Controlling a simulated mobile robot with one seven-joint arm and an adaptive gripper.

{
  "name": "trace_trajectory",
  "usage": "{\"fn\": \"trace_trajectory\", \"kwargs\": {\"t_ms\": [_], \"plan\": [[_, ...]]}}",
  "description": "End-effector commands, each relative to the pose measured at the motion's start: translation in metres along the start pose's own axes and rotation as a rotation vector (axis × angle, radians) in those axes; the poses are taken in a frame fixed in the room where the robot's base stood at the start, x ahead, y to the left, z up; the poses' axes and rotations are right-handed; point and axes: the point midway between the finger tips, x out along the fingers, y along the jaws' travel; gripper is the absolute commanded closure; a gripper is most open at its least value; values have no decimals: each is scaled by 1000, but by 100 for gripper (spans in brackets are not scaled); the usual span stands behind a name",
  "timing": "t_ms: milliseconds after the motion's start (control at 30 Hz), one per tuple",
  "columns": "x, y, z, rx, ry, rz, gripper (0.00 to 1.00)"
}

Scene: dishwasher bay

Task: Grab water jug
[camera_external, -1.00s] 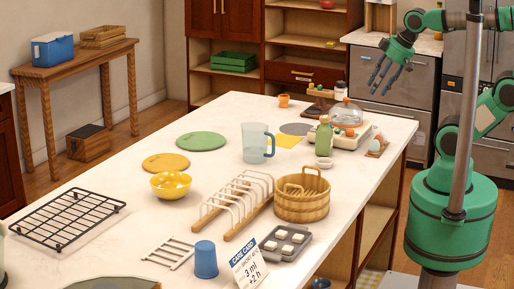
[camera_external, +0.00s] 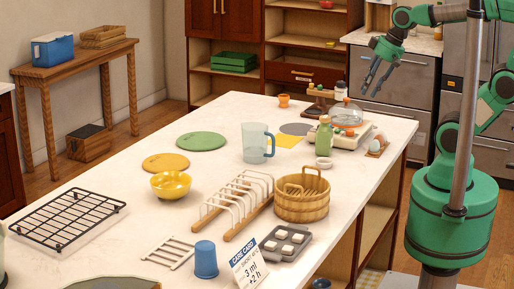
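The water jug (camera_external: 254,145) is a clear bluish jug with a blue handle on its right side. It stands upright on the white counter, left of a green bottle (camera_external: 324,136). My gripper (camera_external: 371,78) is in the air beyond the right back part of the counter, well to the right of the jug and apart from it. Its fingers point down and left, spread with a gap between them, and hold nothing.
Near the jug are a green round mat (camera_external: 201,141), a glass-domed tray (camera_external: 348,115) and a small white bowl (camera_external: 324,163). In front stand a dish rack (camera_external: 236,203), a wooden basket (camera_external: 302,198) and a yellow bowl (camera_external: 171,185).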

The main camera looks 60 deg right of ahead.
Motion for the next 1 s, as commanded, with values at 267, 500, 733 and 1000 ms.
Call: {"fn": "trace_trajectory", "kwargs": {"t_ms": [267, 500, 733, 1000], "plan": [[36, -40, -40, 408, -169, -127, 73], [79, -67, -78, 815, -322, -206, 73], [127, -81, -114, 1222, -464, -248, 73], [188, -81, -148, 1669, -605, -259, 73]]}}
